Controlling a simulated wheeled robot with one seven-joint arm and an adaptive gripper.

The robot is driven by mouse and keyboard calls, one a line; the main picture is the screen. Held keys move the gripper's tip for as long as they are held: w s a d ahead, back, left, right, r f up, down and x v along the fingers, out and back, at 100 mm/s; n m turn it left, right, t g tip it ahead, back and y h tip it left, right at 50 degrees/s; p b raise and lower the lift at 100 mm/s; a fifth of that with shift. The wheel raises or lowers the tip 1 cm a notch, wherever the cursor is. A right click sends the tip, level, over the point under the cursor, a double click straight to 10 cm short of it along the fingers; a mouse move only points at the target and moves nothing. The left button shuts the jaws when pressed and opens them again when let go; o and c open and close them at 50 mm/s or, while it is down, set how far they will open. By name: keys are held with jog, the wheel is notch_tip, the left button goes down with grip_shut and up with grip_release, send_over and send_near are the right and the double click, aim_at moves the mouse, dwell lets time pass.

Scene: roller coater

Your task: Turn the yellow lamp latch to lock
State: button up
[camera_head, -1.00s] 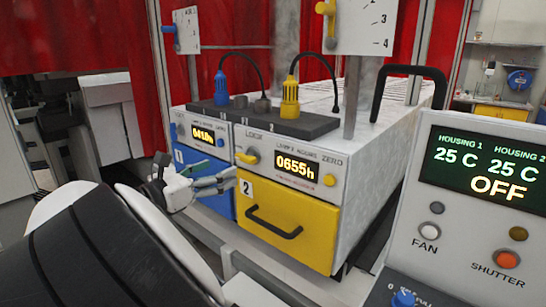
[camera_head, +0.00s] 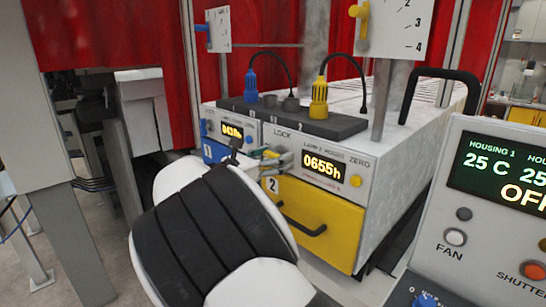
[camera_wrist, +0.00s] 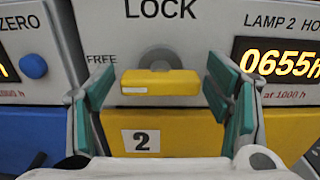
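The yellow lamp latch (camera_wrist: 160,82) lies level below a grey round hub (camera_wrist: 160,59), under the word LOCK and beside the word FREE in the wrist view. My gripper (camera_wrist: 167,100) is open, with one green-padded finger on each side of the latch. A small gap shows between the latch and each finger. In the head view my gripper (camera_head: 268,156) is at the front panel of the yellow housing (camera_head: 322,217), left of the 0655h display (camera_head: 323,166). My arm and gripper mostly hide the latch there.
A blue housing with its own display (camera_head: 232,132) stands to the left. Blue (camera_head: 251,87) and yellow (camera_head: 319,100) cable plugs stand on top. A yellow ZERO button (camera_head: 355,181) is right of the display. A control box (camera_head: 480,200) with FAN and SHUTTER buttons is at the right.

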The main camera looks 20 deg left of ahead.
jog(key=c, duration=0.9)
jog(key=shift+c, duration=0.2)
jog(key=shift+m, duration=0.3)
jog(key=m, duration=0.3)
jog(key=shift+m+b, duration=0.3)
jog(key=shift+b, duration=0.05)
jog(key=m, duration=0.4)
jog(key=shift+m+b, duration=0.3)
jog(key=shift+b, duration=0.05)
jog(key=m+b, duration=0.1)
jog(key=m, duration=0.3)
jog(key=m+b, duration=0.1)
jog(key=m, duration=0.4)
jog(key=shift+m, duration=0.3)
